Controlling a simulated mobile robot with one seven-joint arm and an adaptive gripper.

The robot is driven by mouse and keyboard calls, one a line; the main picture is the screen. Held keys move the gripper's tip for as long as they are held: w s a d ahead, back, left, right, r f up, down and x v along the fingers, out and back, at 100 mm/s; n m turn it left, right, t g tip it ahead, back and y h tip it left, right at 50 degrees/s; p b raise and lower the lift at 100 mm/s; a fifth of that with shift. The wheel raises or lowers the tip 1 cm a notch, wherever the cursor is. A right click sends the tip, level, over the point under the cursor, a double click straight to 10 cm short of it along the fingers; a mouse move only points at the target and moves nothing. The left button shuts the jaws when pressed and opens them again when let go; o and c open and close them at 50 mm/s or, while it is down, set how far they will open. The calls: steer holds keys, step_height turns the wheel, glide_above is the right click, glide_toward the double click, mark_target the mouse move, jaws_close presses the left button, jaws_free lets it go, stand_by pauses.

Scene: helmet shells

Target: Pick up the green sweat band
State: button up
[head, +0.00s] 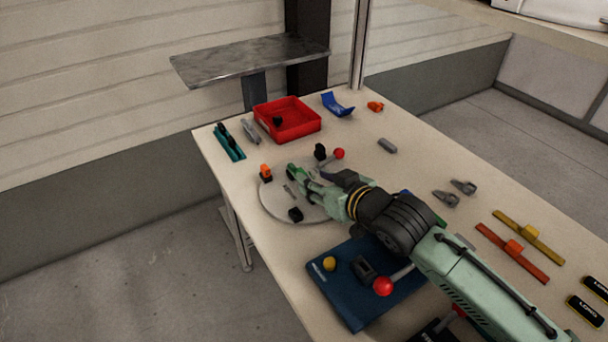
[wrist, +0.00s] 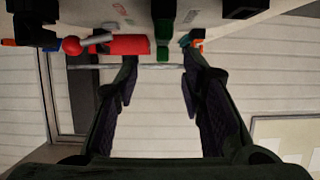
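A green strip with a brighter green block, which looks like the green sweat band (wrist: 163,50), lies in line with the gap between my fingers in the wrist view. I see no contact. My arm hides part of the plate, and I cannot tell the height between fingers and band.
Black clamps stand around the plate, one with an orange top (head: 265,172), one near a red ball (head: 339,153). A red tray (head: 297,127) stands behind. A blue mat (head: 340,303) with a fixture lies in front. Yellow (head: 543,247) and orange (head: 493,238) bands lie right.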

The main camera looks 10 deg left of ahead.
mark_target(302, 171)
steer(key=p+x, duration=0.2)
steer(key=x, duration=0.3)
steer(key=shift+w+a+p, duration=0.15)
steer(key=shift+a+p, duration=0.15)
steer(key=shift+a, duration=0.15)
steer(key=shift+w+a+f, duration=0.1)
steer(key=shift+w+f, duration=0.1)
steer(key=shift+w, duration=0.05)
steer(key=shift+c, duration=0.2)
jaws_close()
